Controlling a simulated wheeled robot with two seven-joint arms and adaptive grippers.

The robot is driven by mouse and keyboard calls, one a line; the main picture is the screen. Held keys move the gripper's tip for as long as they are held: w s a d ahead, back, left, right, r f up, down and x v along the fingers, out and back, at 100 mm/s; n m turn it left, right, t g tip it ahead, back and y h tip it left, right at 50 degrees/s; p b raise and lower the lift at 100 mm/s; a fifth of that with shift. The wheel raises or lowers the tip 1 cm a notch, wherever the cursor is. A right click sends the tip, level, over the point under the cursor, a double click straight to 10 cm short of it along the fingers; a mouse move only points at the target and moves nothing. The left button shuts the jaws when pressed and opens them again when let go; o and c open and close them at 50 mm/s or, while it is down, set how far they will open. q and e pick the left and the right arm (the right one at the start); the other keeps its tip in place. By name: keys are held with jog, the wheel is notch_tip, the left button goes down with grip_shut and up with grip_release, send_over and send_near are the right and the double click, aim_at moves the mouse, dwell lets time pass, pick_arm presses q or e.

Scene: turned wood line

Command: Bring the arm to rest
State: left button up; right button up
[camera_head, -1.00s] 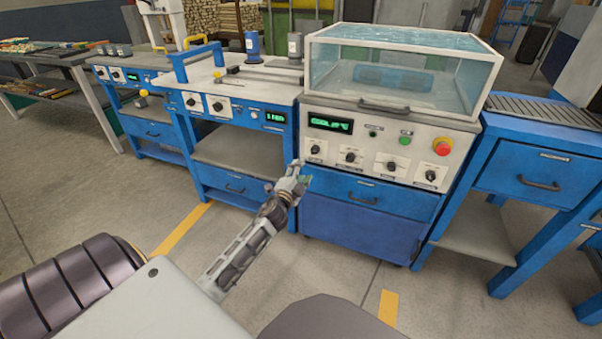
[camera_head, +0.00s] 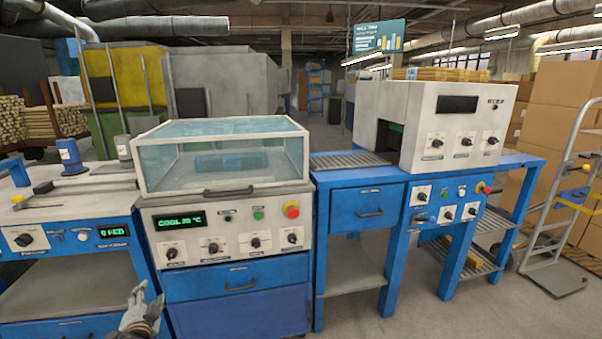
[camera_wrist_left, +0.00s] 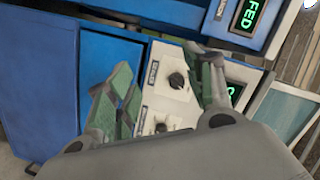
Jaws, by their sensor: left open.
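My left gripper (camera_head: 147,298) is low at the left of the head view, in front of the cooling machine's blue lower front. It is open, and I see nothing between its fingers. In the left wrist view its two green-padded fingers (camera_wrist_left: 162,68) are spread apart. Behind them is a white panel with dark knobs (camera_wrist_left: 178,80). My right gripper is not in view.
The cooling machine (camera_head: 180,250) has a clear lid and a green-lit display. A blue feed bench (camera_head: 70,215) stands left of it. On the right are a roller bench (camera_head: 350,160), a white boxy machine (camera_head: 420,100), a hand truck (camera_head: 555,275) and stacked cartons (camera_head: 565,85).

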pick_arm(q)
jog(key=s+d+f+n+g+h, duration=0.25)
jog(key=s+d, duration=0.35)
jog(key=d, duration=0.3)
jog(key=s+d+f+n+g+h, duration=0.1)
jog(key=s+d+f+g+h, duration=0.15)
jog(key=s+d, duration=0.5)
jog(key=s+d+f+n+g+h, duration=0.1)
jog(key=s+d+f+g+h, duration=0.2)
jog(key=d, duration=0.8)
jog(key=s+d+f+g, duration=0.1)
jog(key=s+d+f, duration=0.1)
jog(key=s, duration=0.4)
jog(key=s+d+f+g+h+p, duration=0.1)
jog(key=s+d+f, duration=0.1)
jog(key=s+f, duration=0.2)
jog(key=s, duration=0.3)
jog(key=shift+d+f, duration=0.15)
jog(key=shift+d, duration=0.1)
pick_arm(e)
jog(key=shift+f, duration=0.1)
pick_arm(q)
jog(key=shift+w+f+n, duration=0.1)
jog(key=shift+n, duration=0.15)
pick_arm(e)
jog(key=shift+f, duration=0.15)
